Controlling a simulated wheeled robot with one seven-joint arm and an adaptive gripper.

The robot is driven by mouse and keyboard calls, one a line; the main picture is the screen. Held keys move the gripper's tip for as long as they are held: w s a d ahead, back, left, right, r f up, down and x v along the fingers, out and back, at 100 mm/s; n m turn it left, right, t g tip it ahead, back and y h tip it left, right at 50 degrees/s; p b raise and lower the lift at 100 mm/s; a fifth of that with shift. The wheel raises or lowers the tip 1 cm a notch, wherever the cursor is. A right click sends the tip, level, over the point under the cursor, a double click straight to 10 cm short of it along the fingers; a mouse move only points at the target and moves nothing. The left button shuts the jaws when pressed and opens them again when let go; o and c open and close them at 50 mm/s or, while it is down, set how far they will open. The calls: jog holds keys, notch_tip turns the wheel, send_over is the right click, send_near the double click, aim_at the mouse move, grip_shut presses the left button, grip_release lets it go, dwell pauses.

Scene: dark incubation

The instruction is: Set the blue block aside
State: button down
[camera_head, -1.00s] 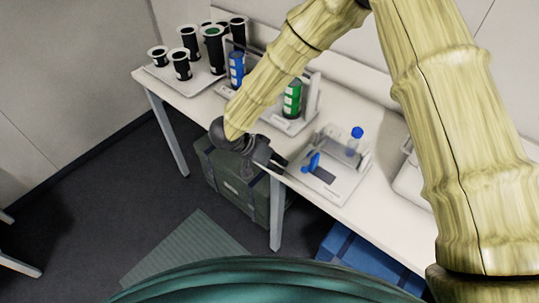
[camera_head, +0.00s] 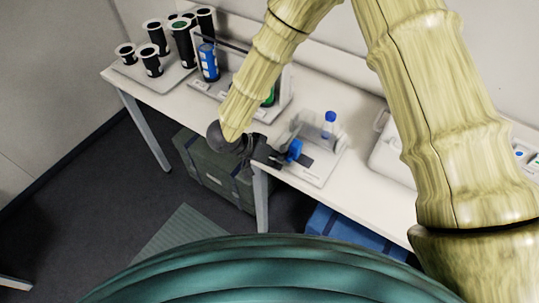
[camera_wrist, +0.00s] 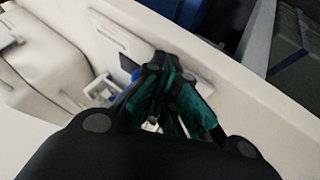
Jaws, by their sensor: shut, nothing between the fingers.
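The blue block (camera_head: 295,150) stands on a light grey tray (camera_head: 327,172) near the table's front edge. My gripper (camera_head: 277,160) is just left of the block in the head view, close to it; I cannot tell whether they touch. In the wrist view my gripper (camera_wrist: 163,62) shows its dark and green fingers shut, with nothing seen held between them. Blue and white parts show left of the fingers there, partly hidden, and I cannot make out the block clearly.
A rack with a blue bottle (camera_head: 208,62) and a green bottle is farther left. Several black cups (camera_head: 152,66) stand at the far left. A blue crate (camera_head: 330,228) is under the table.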

jog(key=s+d, duration=0.1)
jog(key=d, duration=0.1)
jog(key=s+d, duration=0.1)
jog(key=d, duration=0.1)
jog(key=shift+s+p, duration=0.35)
jog(key=shift+a, duration=0.2)
jog(key=a, duration=0.1)
jog(key=w+a+p, duration=0.1)
jog(key=a, duration=0.1)
jog(key=shift+w+a+f, duration=0.15)
jog(key=shift+w+f, duration=0.05)
jog(key=shift+w, duration=0.1)
jog(key=shift+a, duration=0.35)
jog(key=b+v, duration=0.3)
jog(key=v, duration=0.6)
jog(key=shift+r+b, duration=0.35)
jog(key=shift+b, duration=0.05)
jog(key=shift+s, duration=0.1)
